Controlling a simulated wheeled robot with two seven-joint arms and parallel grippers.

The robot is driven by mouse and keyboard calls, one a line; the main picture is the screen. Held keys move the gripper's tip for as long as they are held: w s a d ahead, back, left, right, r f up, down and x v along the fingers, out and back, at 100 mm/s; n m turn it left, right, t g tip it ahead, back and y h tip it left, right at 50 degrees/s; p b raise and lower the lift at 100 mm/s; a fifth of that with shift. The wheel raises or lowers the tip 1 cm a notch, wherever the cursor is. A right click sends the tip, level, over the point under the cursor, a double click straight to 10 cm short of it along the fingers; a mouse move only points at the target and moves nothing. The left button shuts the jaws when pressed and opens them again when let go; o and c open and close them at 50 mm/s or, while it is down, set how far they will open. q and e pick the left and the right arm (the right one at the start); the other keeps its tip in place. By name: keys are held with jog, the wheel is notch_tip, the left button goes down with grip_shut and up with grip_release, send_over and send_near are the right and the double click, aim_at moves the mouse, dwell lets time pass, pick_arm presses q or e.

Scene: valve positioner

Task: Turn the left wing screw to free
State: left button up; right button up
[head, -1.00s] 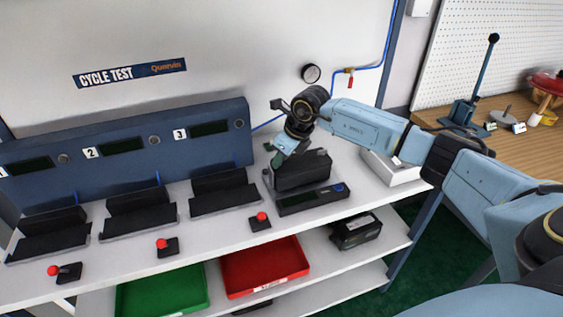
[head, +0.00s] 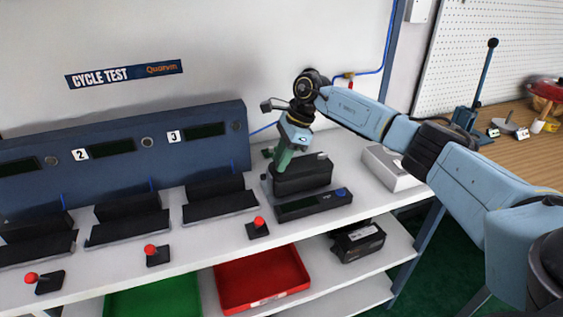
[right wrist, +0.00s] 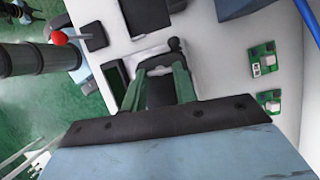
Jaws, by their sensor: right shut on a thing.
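The black positioner unit (head: 305,174) sits on the white bench behind a dark base with a small display (head: 312,204). In the right wrist view its dark body (right wrist: 160,92) lies between and beyond my green fingers. My right gripper (head: 282,168) points down at the unit's left end, its fingers touching the top there. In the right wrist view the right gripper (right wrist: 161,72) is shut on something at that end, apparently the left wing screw. The screw itself is hidden by the fingers, so its angle cannot be told. My left gripper is not in view.
Black test cradles (head: 219,201) and red-knobbed switches (head: 258,228) stand to the left. A white box (head: 388,164) is to the right. Small green boards (right wrist: 262,58) lie near the unit. Red (head: 262,283) and green (head: 152,300) trays sit on the shelf below.

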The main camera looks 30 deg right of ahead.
jog(key=shift+n, duration=0.4)
dwell(0.3)
jog(key=o, duration=1)
jog(key=shift+r, duration=0.1)
jog(key=v, duration=1.3)
jog(key=shift+w+d+r, duration=0.1)
jog(key=shift+w+r, duration=0.05)
jog(key=shift+w, duration=0.1)
